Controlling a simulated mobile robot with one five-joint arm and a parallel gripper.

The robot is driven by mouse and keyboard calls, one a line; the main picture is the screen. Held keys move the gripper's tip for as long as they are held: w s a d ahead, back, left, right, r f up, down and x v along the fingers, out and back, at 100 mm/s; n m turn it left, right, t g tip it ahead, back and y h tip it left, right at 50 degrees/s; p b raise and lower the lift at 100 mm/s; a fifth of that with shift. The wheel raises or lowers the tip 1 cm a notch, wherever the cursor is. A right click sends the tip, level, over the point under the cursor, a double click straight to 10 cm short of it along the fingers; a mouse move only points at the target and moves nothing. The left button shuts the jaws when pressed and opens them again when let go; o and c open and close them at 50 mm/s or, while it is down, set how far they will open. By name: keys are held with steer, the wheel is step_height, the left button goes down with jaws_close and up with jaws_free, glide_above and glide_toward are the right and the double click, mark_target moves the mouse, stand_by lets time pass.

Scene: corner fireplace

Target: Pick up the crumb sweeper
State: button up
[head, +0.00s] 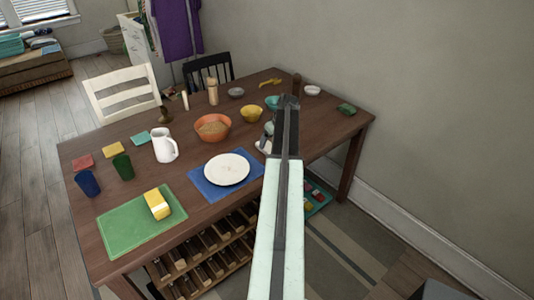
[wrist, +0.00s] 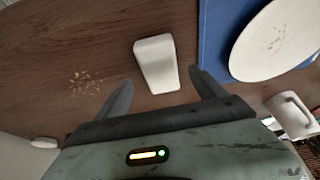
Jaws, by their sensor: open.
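A white, smooth, tapered block, which I take to be the crumb sweeper (wrist: 157,62), lies on the dark wooden table in the wrist view. In the head view a white piece of it (head: 262,147) seems to show left of my arm, partly hidden. My gripper (wrist: 162,82) is open, with one finger on each side of the block's lower end. The block looks free between the fingers; I cannot tell whether either touches it. In the head view the fingers are mostly hidden behind my arm.
Crumbs (wrist: 85,82) lie left of the block. A white plate (head: 227,169) on a blue mat (head: 198,182) is close by. A white mug-like item (wrist: 291,112) is lower right. An orange bowl (head: 213,128), yellow bowl (head: 252,114) and white pitcher (head: 164,145) stand behind.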

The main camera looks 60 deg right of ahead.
mark_target(268, 146)
steer(key=b+x, duration=0.4)
steer(key=x, duration=0.2)
steer(key=shift+w+b, duration=0.1)
steer(key=shift+b, duration=0.25)
steer(key=shift+r, duration=0.25)
steer(key=shift+f, duration=0.15)
steer(key=c, duration=1.5)
steer(key=shift+c, duration=0.2)
